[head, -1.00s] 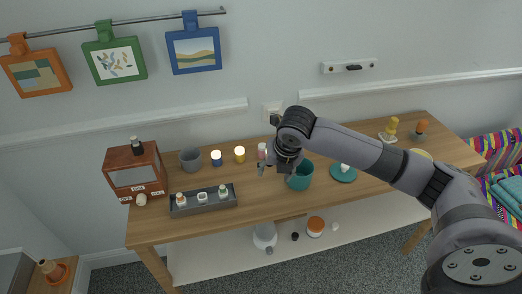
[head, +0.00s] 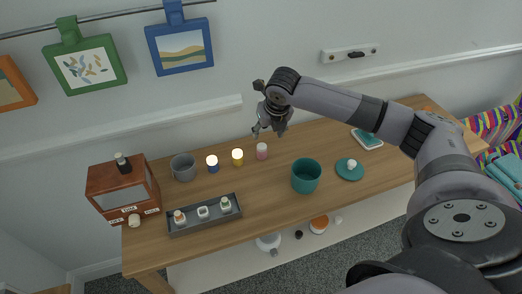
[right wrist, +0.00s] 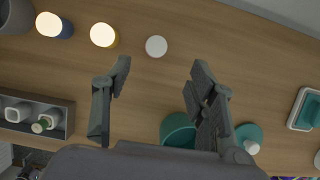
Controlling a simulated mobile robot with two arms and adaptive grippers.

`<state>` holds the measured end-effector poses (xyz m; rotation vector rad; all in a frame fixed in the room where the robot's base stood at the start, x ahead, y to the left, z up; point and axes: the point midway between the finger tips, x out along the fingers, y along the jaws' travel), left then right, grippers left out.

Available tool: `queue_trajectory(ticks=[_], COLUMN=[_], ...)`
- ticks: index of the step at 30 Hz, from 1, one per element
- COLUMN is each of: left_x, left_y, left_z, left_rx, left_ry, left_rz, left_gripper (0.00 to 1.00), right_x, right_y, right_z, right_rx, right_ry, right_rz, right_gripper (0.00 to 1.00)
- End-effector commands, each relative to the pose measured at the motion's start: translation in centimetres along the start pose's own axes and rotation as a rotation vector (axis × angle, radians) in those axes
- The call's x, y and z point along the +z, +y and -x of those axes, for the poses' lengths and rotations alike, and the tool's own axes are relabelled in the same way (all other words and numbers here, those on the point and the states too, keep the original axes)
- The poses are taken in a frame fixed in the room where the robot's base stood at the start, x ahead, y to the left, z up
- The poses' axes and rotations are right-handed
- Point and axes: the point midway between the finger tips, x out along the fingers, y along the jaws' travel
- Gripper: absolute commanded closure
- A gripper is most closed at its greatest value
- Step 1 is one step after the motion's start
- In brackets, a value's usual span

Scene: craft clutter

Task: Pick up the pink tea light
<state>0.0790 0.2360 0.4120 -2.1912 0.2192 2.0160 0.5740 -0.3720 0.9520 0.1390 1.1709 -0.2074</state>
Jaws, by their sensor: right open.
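The pink tea light (head: 262,151) stands on the wooden table in the head view, to the right of the yellow tea light. It shows from above as a pale round top in the right wrist view (right wrist: 156,46). My right gripper (head: 267,131) is open and empty, above the table near the pink tea light. In the right wrist view the open fingers (right wrist: 158,70) lie to either side, and the pink tea light shows beyond their tips, apart from them. My left gripper is not in view.
A yellow tea light (head: 237,157) and a blue one (head: 212,164) stand left of the pink one. A grey mug (head: 183,168), a dark tray (head: 205,222) with small bottles, a teal pot (head: 306,176) and a teal plate (head: 349,175) are nearby.

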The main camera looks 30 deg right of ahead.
Motion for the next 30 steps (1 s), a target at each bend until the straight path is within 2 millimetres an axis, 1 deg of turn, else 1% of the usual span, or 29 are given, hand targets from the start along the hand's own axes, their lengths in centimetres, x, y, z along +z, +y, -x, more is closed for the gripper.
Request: queue_trajectory(ticks=[1,3,7,9,14,16,20,21,24,27,30], left_x=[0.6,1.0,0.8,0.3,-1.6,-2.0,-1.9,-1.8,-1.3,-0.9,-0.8], left_y=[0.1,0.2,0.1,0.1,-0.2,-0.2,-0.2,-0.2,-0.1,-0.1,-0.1], left_z=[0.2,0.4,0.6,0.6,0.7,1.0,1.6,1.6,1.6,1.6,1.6], left_rx=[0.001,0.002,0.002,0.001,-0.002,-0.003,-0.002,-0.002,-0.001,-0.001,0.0], left_ry=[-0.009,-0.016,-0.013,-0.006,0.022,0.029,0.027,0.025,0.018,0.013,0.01], left_rz=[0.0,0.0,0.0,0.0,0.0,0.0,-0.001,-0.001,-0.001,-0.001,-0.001], left_gripper=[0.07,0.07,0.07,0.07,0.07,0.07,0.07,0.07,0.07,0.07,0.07], right_x=[-0.1,-0.1,0.0,0.0,0.0,-0.1,-0.2,-0.3,-0.2,-0.2,-0.2], right_y=[0.1,0.1,0.1,0.1,0.1,0.2,0.5,0.5,0.5,0.4,0.4], right_z=[-1.2,-2.6,-4.8,-5.6,-6.5,-7.1,-9.1,-9.8,-10.8,-11.4,-11.4], right_rx=[-0.001,0.0,0.0,0.0,0.0,-0.001,0.0,-0.001,0.0,0.0,0.0], right_ry=[0.004,0.004,0.002,0.001,0.0,0.002,0.003,0.002,0.001,-0.001,-0.001], right_rz=[-0.001,-0.002,-0.001,-0.002,0.0,0.0,-0.001,-0.002,0.0,0.0,0.0], right_gripper=[0.47,0.47,0.47,0.47,0.47,0.47,0.47,0.47,0.47,0.47,0.47])
